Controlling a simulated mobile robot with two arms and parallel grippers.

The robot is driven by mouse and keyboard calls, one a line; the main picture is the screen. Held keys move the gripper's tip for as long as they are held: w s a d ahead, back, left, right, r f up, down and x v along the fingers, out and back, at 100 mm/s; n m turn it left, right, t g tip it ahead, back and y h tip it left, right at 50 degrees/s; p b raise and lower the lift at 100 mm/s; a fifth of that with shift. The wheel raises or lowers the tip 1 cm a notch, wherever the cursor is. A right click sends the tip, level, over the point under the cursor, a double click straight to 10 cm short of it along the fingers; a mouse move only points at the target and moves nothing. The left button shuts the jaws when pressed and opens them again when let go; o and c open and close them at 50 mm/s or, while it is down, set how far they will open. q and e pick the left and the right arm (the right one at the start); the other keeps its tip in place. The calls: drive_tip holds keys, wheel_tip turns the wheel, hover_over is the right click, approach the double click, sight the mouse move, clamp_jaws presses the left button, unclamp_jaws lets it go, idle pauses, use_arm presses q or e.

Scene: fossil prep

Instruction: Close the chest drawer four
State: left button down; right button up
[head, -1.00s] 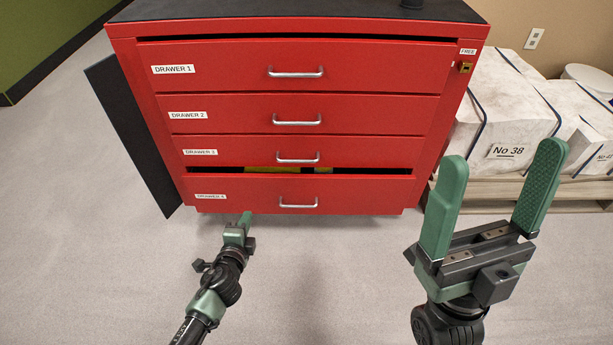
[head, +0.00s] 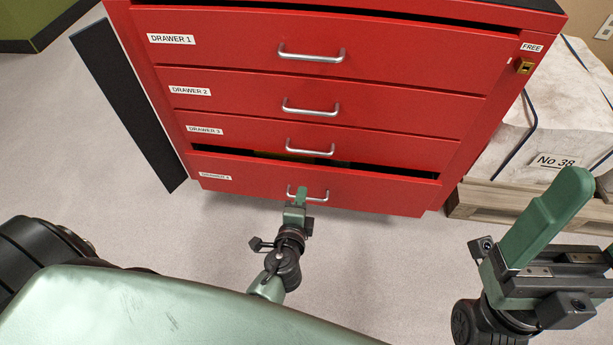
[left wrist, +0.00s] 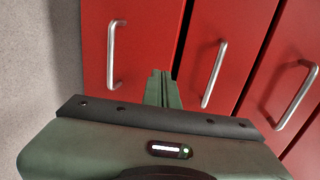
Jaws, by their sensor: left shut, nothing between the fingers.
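Drawer four (head: 245,177) is the lowest drawer of the red chest (head: 465,150). It stands out a little, with a dark gap along its top edge. Its silver handle (head: 322,197) also shows in the left wrist view (left wrist: 112,55). My left gripper (head: 301,193) is shut and empty, with its tips at drawer four's front beside the handle. I cannot tell whether they touch it. In the left wrist view its green fingers (left wrist: 162,78) point at the red front. My right gripper (head: 585,215) is open and empty at the right, partly cut off by the frame.
Drawers one (head: 230,40), two (head: 240,95) and three (head: 260,135) are above. A dark panel (head: 128,105) stands at the chest's left. A white block marked No 38 (head: 545,125) rests on a wooden pallet (head: 480,200) at the right. Floor is clear in front.

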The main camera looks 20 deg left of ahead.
sight(307, 165)
use_arm(q)
drive_tip(key=x, duration=0.3)
drive_tip(key=r+x, duration=0.1)
drive_tip(key=x, duration=0.1)
drive_tip(key=shift+w+f, duration=0.15)
drive_tip(key=shift+w, duration=0.35)
drive_tip(key=shift+w+a, duration=0.15)
drive_tip(key=shift+w, duration=0.25)
drive_tip(key=w, duration=0.1)
drive_tip(key=w+a, duration=0.1)
drive_tip(key=w, duration=0.1)
drive_tip(key=shift+w, duration=0.55)
drive_tip(key=shift+r, duration=0.25)
drive_tip(key=shift+a, duration=0.1)
